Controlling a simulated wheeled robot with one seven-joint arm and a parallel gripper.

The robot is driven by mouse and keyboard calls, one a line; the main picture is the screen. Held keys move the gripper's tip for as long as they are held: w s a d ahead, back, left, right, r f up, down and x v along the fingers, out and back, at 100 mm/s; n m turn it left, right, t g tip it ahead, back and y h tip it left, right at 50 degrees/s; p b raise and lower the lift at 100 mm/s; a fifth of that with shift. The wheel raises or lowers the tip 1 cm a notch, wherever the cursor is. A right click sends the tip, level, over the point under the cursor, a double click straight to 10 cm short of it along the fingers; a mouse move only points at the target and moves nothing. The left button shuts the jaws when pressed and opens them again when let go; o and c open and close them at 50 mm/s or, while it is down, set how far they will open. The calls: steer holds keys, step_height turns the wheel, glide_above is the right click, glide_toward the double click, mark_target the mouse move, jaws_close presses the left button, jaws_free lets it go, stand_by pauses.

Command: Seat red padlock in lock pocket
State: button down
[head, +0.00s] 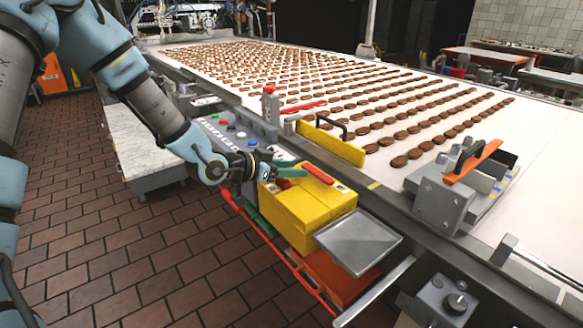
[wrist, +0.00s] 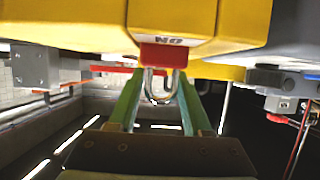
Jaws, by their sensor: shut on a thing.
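The red padlock (wrist: 163,54) shows in the wrist view, with its bright metal shackle between the green fingers of my gripper (wrist: 161,78). My gripper is shut on the padlock. The padlock's red body is right up against or just in front of the yellow housing (wrist: 200,22); I cannot tell if they touch. In the head view my gripper (head: 297,172) is at the left upper edge of the yellow housing (head: 305,208), and the padlock is too small to make out clearly. I cannot make out the lock pocket in either view.
A red handle (head: 317,173) lies on top of the yellow housing. A grey control panel (head: 225,130) is behind my gripper. A metal tray (head: 358,240) sticks out on the right. The conveyor (head: 330,85) with rows of brown biscuits is beyond. The brick floor (head: 150,250) is clear.

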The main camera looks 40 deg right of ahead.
steer(key=shift+f, duration=0.1)
steer(key=shift+c, duration=1.6)
jaws_free()
steer(key=shift+r, duration=0.2)
steer(key=b+v, duration=0.1)
steer(key=v, duration=1.1)
steer(key=shift+b, duration=0.3)
steer(key=shift+f, duration=0.1)
